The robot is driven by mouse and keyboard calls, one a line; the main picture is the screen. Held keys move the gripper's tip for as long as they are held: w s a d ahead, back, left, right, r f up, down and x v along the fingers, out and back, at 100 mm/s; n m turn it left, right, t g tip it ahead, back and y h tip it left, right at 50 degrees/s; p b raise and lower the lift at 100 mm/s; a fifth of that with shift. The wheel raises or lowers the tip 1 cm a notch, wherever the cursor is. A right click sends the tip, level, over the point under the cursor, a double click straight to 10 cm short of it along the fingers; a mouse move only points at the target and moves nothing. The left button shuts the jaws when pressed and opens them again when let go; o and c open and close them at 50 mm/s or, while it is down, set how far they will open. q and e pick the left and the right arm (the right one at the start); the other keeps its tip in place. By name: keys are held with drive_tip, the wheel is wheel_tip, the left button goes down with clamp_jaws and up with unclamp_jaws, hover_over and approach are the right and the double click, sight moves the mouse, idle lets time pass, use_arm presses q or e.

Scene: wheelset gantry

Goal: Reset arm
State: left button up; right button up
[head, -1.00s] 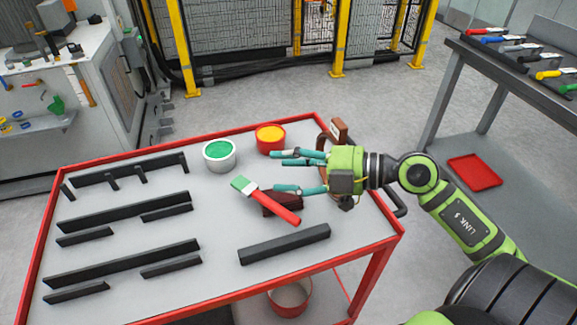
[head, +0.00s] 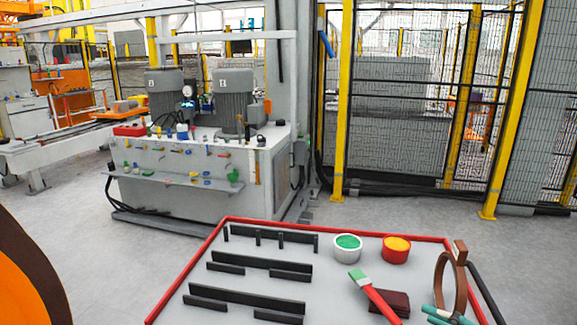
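The tips of my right gripper's teal fingers (head: 447,316) show at the bottom edge, over the right part of the red-rimmed table (head: 237,222). The rest of that gripper is cut off, so its opening cannot be judged. Nothing is seen held in the visible tips. My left gripper is not in view. A brush (head: 374,297) with green bristles and a red handle lies on the table to the left of the fingers. A dark brown block (head: 396,302) lies beside it.
A white pot of green paint (head: 347,255) and a red pot of yellow paint (head: 396,256) stand at the back. A brown ring-shaped piece (head: 441,283) stands at the right. Dark bars (head: 262,260) lie on the left. Grey floor is clear behind the table.

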drive_tip(key=w+d+r+m+t+h, duration=0.25)
drive_tip(key=d+m+t+h, duration=0.45)
drive_tip(key=m+t+h, duration=0.4)
drive_tip(key=s+d+f+m+g+h, duration=0.1)
drive_tip(key=d+f+m+g+h, duration=0.2)
drive_tip(key=f, duration=0.4)
drive_tip(key=s+f+m+g+h, duration=0.2)
drive_tip(key=f+m+g+h, duration=0.15)
drive_tip(key=f+g, duration=0.3)
drive_tip(key=s+a+f+n+g+y, duration=0.5)
drive_tip(key=s+a+f+g, duration=0.5)
drive_tip(key=s+a+f, duration=0.55)
wheel_tip(320, 180, down, 26)
drive_tip(key=s+d+m+g+y, duration=0.1)
drive_tip(key=s+d, duration=0.1)
drive_tip(key=s, duration=0.1)
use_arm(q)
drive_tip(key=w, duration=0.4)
use_arm(e)
drive_tip(key=s+d+f+g, duration=0.1)
drive_tip(key=s+d+f, duration=0.1)
drive_tip(key=s+f, duration=1)
drive_tip(key=s, duration=0.2)
drive_tip(key=shift+s+d+f, duration=0.25)
drive_tip(key=shift+s+d, duration=0.1)
drive_tip(key=shift+s, duration=0.05)
